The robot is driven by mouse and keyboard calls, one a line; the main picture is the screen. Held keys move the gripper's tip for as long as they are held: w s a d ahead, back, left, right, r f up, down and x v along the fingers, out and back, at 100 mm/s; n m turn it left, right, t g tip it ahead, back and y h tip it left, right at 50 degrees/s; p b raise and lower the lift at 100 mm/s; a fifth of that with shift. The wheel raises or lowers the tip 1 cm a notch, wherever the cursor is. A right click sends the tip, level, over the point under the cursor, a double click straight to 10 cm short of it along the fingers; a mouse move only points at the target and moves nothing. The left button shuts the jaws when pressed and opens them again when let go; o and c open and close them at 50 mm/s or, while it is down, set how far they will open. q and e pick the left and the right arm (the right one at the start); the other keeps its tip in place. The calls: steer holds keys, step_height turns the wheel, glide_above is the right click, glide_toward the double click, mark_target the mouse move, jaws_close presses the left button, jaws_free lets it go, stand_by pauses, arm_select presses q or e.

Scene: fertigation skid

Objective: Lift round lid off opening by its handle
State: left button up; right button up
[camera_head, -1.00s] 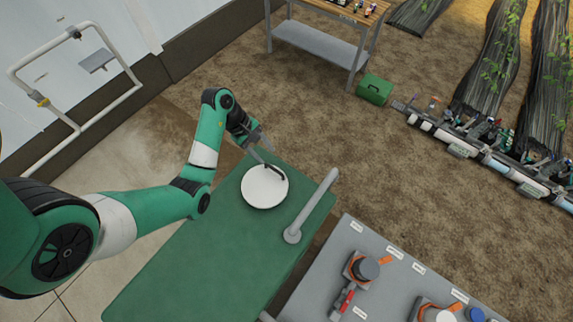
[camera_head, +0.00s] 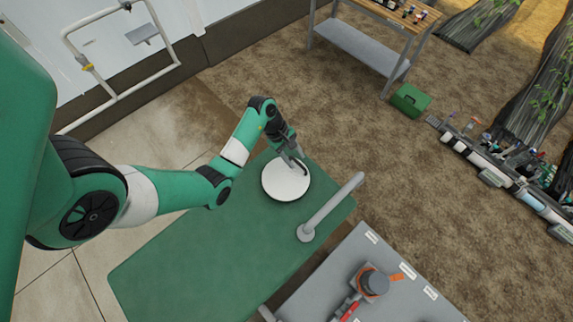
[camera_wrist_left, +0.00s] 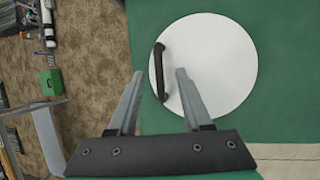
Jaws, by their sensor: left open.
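The round white lid (camera_head: 281,184) lies on the green tank top (camera_head: 200,245). In the left wrist view the lid (camera_wrist_left: 215,65) has a dark bar handle (camera_wrist_left: 158,72) near its left edge. My left gripper (camera_head: 297,161) is at the lid's far side, over the handle. In the left wrist view my left gripper (camera_wrist_left: 160,74) is open, with one finger on each side of the handle's near part and no visible grip on it. Whether the fingers touch the lid cannot be told. The opening under the lid is hidden. My right gripper is not in view.
A grey pipe (camera_head: 332,207) rises from the green top just right of the lid. A grey panel (camera_head: 340,285) with valves stands at lower right. A shelf table (camera_head: 360,50) and a green box (camera_head: 410,100) are farther back. The green top left of the lid is clear.

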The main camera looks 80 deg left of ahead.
mark_target(299, 164)
arm_select(q)
steer(key=x, duration=0.3)
steer(key=shift+w, duration=0.1)
jaws_close()
stand_by(1.3)
